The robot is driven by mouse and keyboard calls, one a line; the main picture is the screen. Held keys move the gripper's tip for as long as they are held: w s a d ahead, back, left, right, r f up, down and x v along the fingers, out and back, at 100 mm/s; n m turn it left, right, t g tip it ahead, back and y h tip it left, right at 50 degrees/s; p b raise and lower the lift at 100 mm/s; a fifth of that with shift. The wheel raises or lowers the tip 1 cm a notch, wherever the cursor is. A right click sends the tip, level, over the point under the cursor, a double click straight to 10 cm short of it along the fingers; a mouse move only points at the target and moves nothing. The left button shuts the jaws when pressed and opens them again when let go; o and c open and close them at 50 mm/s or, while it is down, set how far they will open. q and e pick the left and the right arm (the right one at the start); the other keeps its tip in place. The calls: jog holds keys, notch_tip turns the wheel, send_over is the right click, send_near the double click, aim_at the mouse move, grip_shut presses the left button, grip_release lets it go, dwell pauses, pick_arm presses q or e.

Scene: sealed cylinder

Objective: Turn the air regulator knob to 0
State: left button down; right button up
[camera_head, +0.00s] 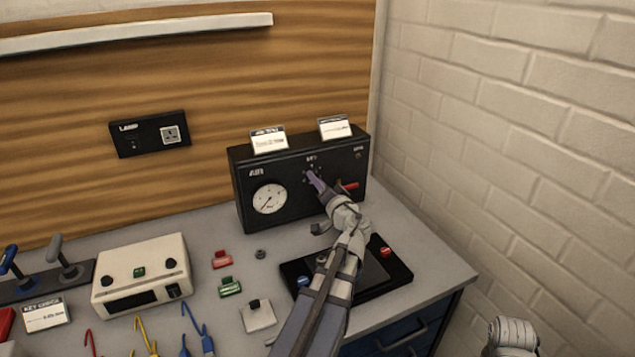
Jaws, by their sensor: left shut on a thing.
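The black air regulator box (335,150) stands at the back right of the bench, against the wooden panel. It has a round white gauge (269,198) on its left, with a needle too small to read surely. The regulator knob is on the right part of the face, below small dial markings (312,160), and is mostly hidden by my gripper. My left gripper (316,181) reaches up from the bottom and is shut on the knob at the box face. The knob's setting cannot be read.
A red lever (348,185) sticks out just right of my left gripper. A black tray (400,272) lies under my forearm. A white meter box (141,275), colored cables (197,325) and small red and green blocks (230,287) stand to the left. A brick wall (520,110) bounds the right.

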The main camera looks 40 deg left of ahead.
pick_arm(q)
jog(key=c, duration=0.5)
grip_release()
jog(key=v, duration=0.8)
jog(key=shift+a, duration=0.1)
